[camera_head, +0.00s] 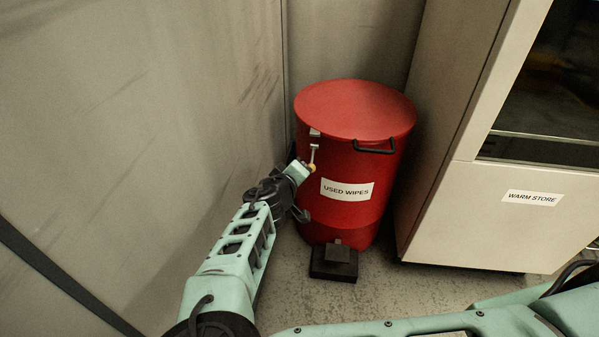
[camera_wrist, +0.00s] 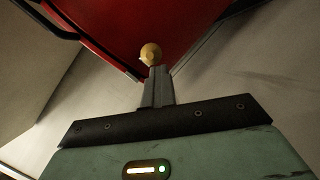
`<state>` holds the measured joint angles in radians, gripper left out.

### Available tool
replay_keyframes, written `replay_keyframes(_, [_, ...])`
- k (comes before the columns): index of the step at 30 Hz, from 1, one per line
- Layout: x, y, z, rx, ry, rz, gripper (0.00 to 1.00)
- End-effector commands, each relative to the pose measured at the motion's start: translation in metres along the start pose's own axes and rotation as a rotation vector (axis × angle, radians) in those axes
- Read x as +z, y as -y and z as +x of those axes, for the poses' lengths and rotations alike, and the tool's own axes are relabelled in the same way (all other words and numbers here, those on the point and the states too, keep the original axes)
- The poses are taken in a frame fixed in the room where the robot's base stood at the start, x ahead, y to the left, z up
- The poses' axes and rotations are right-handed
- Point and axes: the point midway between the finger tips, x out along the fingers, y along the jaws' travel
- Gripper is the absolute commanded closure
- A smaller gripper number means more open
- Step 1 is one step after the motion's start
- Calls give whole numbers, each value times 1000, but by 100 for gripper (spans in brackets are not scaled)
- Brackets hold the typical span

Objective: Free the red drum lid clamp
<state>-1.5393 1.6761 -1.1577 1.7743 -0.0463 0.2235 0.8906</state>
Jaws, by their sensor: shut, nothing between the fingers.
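The red drum (camera_head: 345,215), labelled USED WIPES, stands in the corner with its round red lid (camera_head: 355,108) lying flat on top. The lid clamp (camera_head: 314,142) is a small pale metal latch at the drum's left front rim. Its thin lever points down and ends in a yellow knob (camera_head: 312,168). My gripper (camera_head: 305,165) is at the knob, with its fingers shut and nothing between them. In the wrist view the knob (camera_wrist: 151,54) shows just beyond the closed fingertips (camera_wrist: 157,72). I cannot tell whether they touch it.
A black handle (camera_head: 374,148) sticks out from the drum's front. A black pedal (camera_head: 334,262) sits at its foot. Bare wall panels (camera_head: 150,110) rise close on the left. A pale cabinet (camera_head: 485,215) labelled WARM STORE stands close on the right.

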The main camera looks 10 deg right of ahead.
Motion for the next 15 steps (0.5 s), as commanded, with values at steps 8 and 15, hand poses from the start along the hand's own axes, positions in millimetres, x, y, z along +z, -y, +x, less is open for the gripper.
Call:
replay_keyframes(8, [0,-3,3,2,5,-2,100])
replay_keyframes(15, [-5,-5,12,0,4,-3,100])
